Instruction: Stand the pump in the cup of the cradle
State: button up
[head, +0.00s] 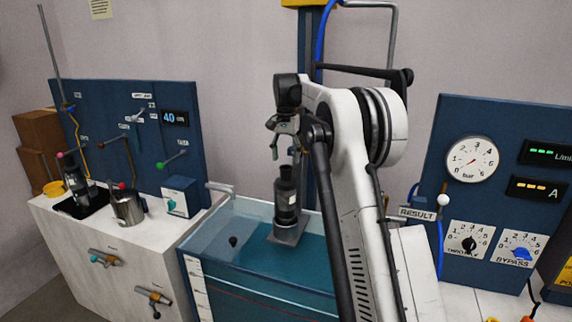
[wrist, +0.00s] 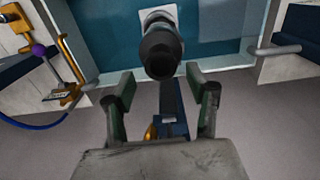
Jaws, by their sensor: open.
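The pump (head: 287,192) is a dark, stepped cylinder standing upright at the tank, with its narrower end up. Its dark round top (wrist: 160,52) faces the wrist camera. The cradle (head: 289,236) shows as a grey plate under the pump, and its pale plate also appears in the wrist view (wrist: 148,14). The pump's lower end appears to sit in the cradle's cup, but how deep is hidden. My gripper (head: 288,148) is open and empty just above the pump. In the wrist view its fingers (wrist: 160,90) are spread, apart from the pump.
The glass-walled water tank (head: 215,240) surrounds the cradle. A small dark knob-like item (head: 233,241) shows to its left. A metal jug (head: 128,207) and a dark cylinder (head: 76,181) stand on the left bench. A gauge panel (head: 470,190) rises at right.

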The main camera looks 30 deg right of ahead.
notch_tip(320, 180, up, 10)
jog(key=shift+f, duration=0.25)
jog(key=s+a+r+n+t, duration=0.2)
jog(key=s+a, duration=0.6)
jog(key=s, duration=0.2)
jog(key=s+a+r+n+t, duration=0.2)
jog(key=s+a+r+n, duration=0.1)
jog(key=s+a, duration=0.55)
jog(key=s+a+f+n+t, duration=0.1)
jog(key=s+a+f+n, duration=0.1)
jog(key=s+f, duration=0.7)
jog(key=s+a+f+n+t, duration=0.2)
jog(key=s+a+f, duration=0.3)
jog(key=s, duration=1.2)
notch_tip(320, 180, down, 4)
jog(key=shift+s+a+f+n, duration=0.1)
jog(key=shift+s+a+n, duration=0.15)
jog(key=shift+a+n, duration=0.05)
